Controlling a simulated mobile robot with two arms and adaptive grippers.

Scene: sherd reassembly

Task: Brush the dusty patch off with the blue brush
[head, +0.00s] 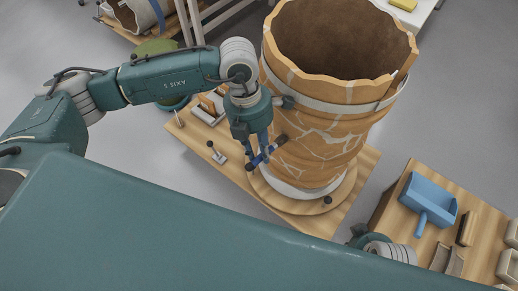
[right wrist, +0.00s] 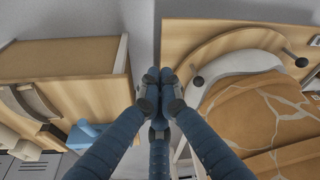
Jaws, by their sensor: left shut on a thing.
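My left gripper (head: 259,152) is shut on the blue brush (head: 265,155) low at the left side of the big vessel. The brush is tilted, its dark bristle end (head: 281,140) up against or very near the wall; I cannot tell whether it touches. The orange-brown vessel (head: 330,110), with pale crack lines and a jagged rim, stands upright on a round wooden base. I cannot make out a dusty patch on it. In the right wrist view, my right gripper (right wrist: 160,90) has its fingertips together with nothing visible between them. The vessel wall (right wrist: 265,110) shows to its right.
A side table (head: 395,205) at right carries a blue dustpan (head: 428,203) and curved sherds (head: 447,260). Grey floor separates the two.

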